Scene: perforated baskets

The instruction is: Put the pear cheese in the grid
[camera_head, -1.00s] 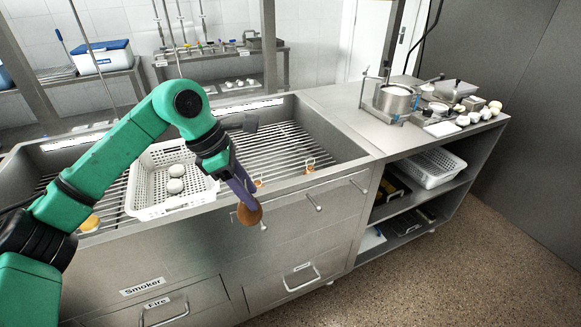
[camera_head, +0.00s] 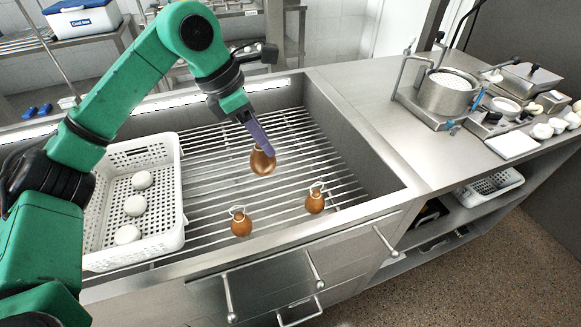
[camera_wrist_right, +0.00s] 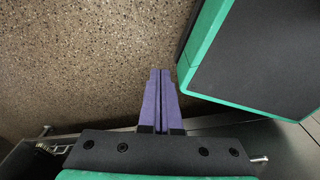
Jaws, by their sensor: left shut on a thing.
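My left gripper (camera_head: 259,140) has purple fingers and is shut on a brown pear cheese (camera_head: 263,161). It holds the cheese over the grid (camera_head: 285,137) of metal bars inside the steel smoker; whether the cheese touches the bars I cannot tell. Two other brown pear cheeses with string loops are at the grid's near side, one at the left (camera_head: 241,224) and one at the right (camera_head: 315,202). My right gripper (camera_wrist_right: 160,75) shows only in the right wrist view, its purple fingers close together with nothing between them, above the speckled floor.
A white perforated basket (camera_head: 178,205) with several white round cheeses sits on the left of the grid. The smoker's steel rim (camera_head: 365,112) borders the grid. A counter on the right carries a pot (camera_head: 446,92) and white pieces. Bars right of the held cheese are clear.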

